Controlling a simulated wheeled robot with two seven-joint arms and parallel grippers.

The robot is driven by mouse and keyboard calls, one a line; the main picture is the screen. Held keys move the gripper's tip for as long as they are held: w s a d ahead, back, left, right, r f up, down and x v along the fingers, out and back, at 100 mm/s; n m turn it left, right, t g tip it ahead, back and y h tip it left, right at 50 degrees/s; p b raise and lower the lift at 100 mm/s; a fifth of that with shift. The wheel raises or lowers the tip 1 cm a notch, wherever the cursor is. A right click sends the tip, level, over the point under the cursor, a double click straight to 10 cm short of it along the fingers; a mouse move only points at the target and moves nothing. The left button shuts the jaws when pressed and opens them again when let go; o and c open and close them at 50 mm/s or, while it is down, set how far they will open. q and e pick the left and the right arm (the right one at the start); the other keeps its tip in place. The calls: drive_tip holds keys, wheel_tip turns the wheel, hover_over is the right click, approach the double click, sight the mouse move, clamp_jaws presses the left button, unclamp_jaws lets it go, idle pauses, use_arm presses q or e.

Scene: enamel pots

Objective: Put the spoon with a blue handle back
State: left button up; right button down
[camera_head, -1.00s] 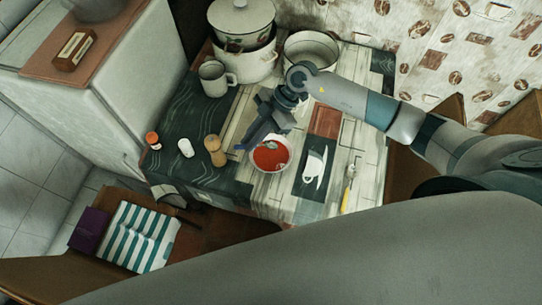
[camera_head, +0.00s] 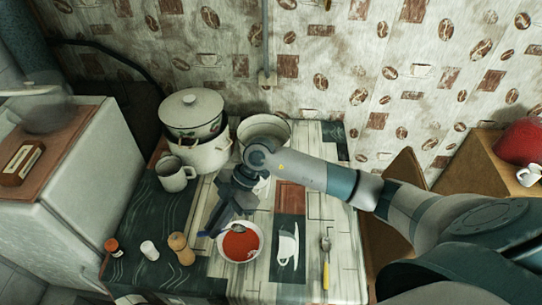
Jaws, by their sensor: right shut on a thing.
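My right gripper (camera_head: 216,222) reaches in from the right over the table and points down at the left rim of a white bowl of red soup (camera_head: 240,244). It is shut on the spoon with a blue handle (camera_head: 205,233). The blue handle sticks out to the left of the fingers, and the metal end shows to the right, over the bowl's far rim. I cannot tell whether the spoon touches the bowl. My left gripper is not in view.
A yellow-handled utensil (camera_head: 326,262) lies at the right of the table. A mug (camera_head: 174,174), stacked enamel pots (camera_head: 194,118) and an open pot (camera_head: 264,130) stand behind. A red-capped shaker (camera_head: 112,247), a white one (camera_head: 149,250) and a wooden one (camera_head: 180,248) stand left of the bowl.

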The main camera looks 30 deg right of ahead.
use_arm(q)
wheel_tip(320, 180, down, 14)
drive_tip(key=b, duration=1.2)
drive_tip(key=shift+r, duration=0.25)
use_arm(e)
drive_tip(key=d+r+m+t, duration=0.2)
drive_tip(key=d+m+t, duration=0.1)
drive_tip(key=d, duration=0.3)
drive_tip(key=d+r+m+t+h, duration=0.1)
drive_tip(key=d+r+m+t, duration=0.1)
drive_tip(key=d+m, duration=0.3)
drive_tip(key=shift+w+d+r+t+h, duration=0.15)
drive_tip(key=shift+d+r+t+h, duration=0.2)
drive_tip(key=shift+r, duration=0.5)
